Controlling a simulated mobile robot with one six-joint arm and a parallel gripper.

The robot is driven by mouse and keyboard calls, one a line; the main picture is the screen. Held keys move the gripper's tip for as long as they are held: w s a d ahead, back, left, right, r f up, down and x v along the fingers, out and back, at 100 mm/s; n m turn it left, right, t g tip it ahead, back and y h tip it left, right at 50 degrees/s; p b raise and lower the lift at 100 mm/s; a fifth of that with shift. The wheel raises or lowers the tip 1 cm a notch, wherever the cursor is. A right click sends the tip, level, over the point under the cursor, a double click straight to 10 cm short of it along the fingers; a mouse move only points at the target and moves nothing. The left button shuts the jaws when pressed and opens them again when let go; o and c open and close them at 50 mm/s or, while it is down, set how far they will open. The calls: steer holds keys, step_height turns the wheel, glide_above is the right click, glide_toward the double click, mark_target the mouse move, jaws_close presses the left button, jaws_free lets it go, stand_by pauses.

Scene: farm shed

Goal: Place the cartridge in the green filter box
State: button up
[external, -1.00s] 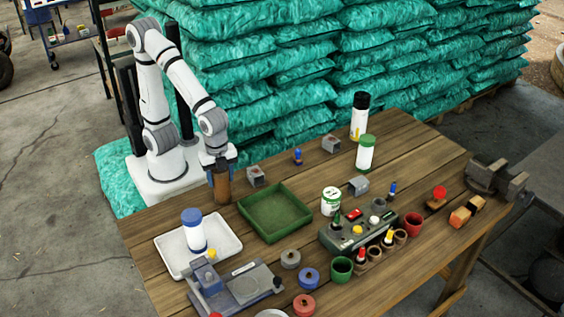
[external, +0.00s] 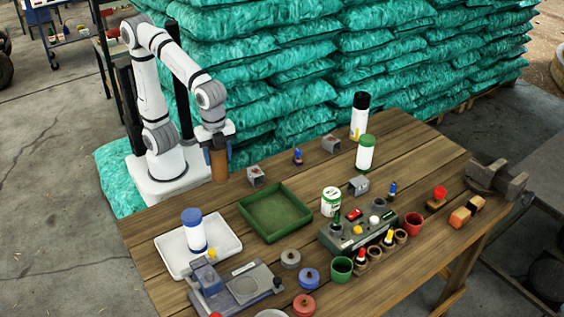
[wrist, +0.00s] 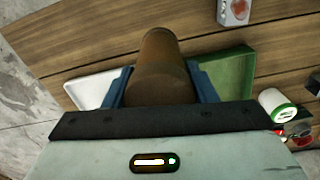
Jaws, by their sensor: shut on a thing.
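A brown cylinder (external: 218,165), which I take to be the cartridge, stands upright in my gripper (external: 217,148). The blue jaws are shut on its two sides. In the wrist view the brown cylinder (wrist: 160,62) sits between the two blue fingers of my gripper (wrist: 161,88). The green filter box (external: 247,210) is an open, shallow, empty tray on the table. It lies in front and to the right of the held cylinder, which is outside it near the table's back edge. In the wrist view the green box (wrist: 238,72) is partly hidden behind the cylinder and right finger.
A white tray (external: 232,243) with a blue-capped bottle (external: 194,231) stands left of the box. A grey device (external: 236,287) is in front. A green-labelled can (external: 331,201) and a control panel (external: 345,235) stand right.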

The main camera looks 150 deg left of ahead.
steer(key=w+a+r+p, duration=0.1)
steer(key=w+a+p, duration=0.1)
steer(key=w+a, duration=0.45)
steer(key=w+a+r+p, duration=0.1)
steer(key=w+a+p, duration=0.15)
steer(key=w, duration=0.65)
step_height(320, 180, down, 10)
steer(key=a, duration=0.1)
steer(key=shift+w+p, duration=0.25)
steer(key=shift+p, duration=0.05)
steer(key=shift+f, duration=0.2)
steer(key=o, duration=1.1)
step_height(320, 180, up, 12)
steer(key=shift+r+b, duration=0.2)
steer(key=shift+b, duration=0.15)
